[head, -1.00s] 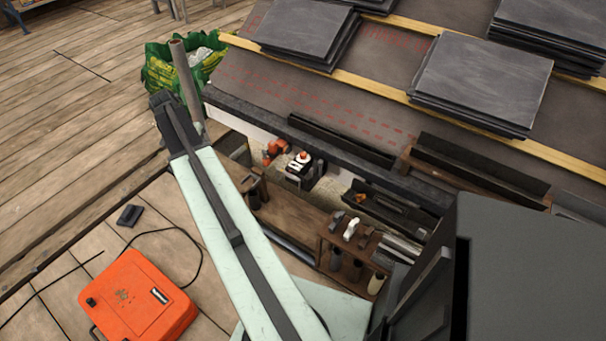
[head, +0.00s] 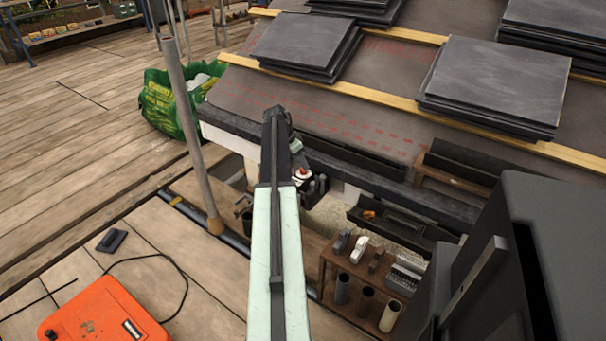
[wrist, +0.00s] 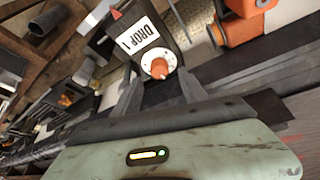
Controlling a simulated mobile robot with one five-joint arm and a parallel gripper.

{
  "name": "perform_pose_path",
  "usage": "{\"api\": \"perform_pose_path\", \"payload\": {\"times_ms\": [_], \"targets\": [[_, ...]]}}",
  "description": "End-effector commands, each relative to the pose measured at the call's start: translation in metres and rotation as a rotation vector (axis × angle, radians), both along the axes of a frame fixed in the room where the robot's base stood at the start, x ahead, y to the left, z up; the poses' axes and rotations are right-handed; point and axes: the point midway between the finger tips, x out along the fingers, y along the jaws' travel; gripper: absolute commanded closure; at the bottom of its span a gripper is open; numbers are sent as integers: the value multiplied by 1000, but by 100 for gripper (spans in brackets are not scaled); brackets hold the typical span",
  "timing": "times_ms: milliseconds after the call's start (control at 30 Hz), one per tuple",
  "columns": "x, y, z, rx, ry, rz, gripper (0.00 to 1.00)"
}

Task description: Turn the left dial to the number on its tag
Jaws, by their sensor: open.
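In the wrist view, a dial (wrist: 159,66) has an orange knob and a white ring with small marks. It sits on a dark box beside a white tag (wrist: 139,40) that reads "DROP 1". The number the knob points at is too small to read. My gripper (wrist: 158,90) is open, its two fingers on either side of the picture just below the knob, with nothing between them. I cannot tell whether they touch the dial. In the head view, the red-topped dial (head: 302,174) shows beside my gripper (head: 316,187), partly hidden by my arm.
An orange device (wrist: 240,22) is right of the dial in the wrist view. In the head view, a wooden rack (head: 350,275) with tubes and a dark tray (head: 395,225) lie to the right. A metal pole (head: 187,130) stands left. Slate stacks (head: 495,85) lie on the roof.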

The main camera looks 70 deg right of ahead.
Motion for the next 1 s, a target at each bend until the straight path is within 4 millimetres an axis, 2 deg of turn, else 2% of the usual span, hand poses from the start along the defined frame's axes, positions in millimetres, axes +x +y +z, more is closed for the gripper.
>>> {"api": "perform_pose_path", "payload": {"times_ms": [33,133,467,633,667,1000], "targets": [[-2,-3,-19,0,0,-1,50],[-6,-8,-32,0,0,1,50],[-9,-10,-33,0,0,2,50],[-10,-10,-33,0,0,1,97],[-10,-10,-33,0,0,0,100],[-11,-9,-33,0,0,40,100]]}}
